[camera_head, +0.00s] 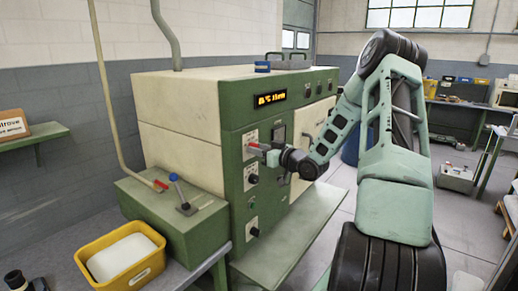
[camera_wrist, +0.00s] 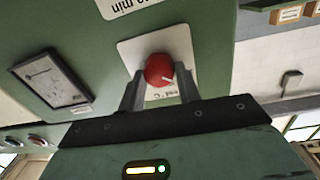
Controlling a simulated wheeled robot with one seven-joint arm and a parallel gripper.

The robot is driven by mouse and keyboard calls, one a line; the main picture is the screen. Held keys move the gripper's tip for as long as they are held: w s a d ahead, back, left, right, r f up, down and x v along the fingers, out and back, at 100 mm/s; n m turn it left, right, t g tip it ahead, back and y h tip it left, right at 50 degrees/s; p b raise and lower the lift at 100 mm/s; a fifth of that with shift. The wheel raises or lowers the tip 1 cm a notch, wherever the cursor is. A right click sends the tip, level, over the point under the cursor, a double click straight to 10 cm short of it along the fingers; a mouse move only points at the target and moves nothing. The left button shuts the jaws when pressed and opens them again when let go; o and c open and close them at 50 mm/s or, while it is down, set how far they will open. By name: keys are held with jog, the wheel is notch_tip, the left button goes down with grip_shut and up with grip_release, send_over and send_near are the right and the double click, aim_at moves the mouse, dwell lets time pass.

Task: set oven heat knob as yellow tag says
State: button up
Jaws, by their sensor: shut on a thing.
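The red knob (camera_wrist: 159,70) sits on a white plate (camera_wrist: 183,40) on the green oven front, with its white pointer line toward the lower right in the wrist view. My gripper (camera_wrist: 160,88) has a finger on each side of the knob and is shut on it. In the head view my gripper (camera_head: 262,149) reaches the upper left of the green and cream oven's front (camera_head: 233,150). The plate's scale marks are mostly hidden. I cannot make out a yellow tag; a dark display (camera_head: 269,99) shows yellow characters too small to read surely.
More black knobs (camera_head: 253,179) sit below on the panel. A dial gauge (camera_wrist: 52,80) is beside the red knob.

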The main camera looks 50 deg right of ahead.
jog(key=m+p, duration=0.1)
jog(key=m, duration=0.2)
jog(key=shift+d+r+p, duration=0.1)
jog(key=shift+r+p, duration=0.05)
jog(key=shift+p, duration=0.25)
jog(key=shift+m+p, duration=0.85)
jog(key=shift+m, duration=0.75)
jog(key=o, duration=1)
jog(key=s+b, duration=0.1)
jog(key=s, duration=0.4)
jog(key=s+b, duration=0.2)
jog(key=s, duration=0.4)
jog(key=s+b, duration=0.2)
jog(key=s, duration=0.4)
jog(key=shift+s+d+r, duration=0.15)
jog(key=shift+s+d, duration=0.05)
jog(key=shift+d, duration=0.15)
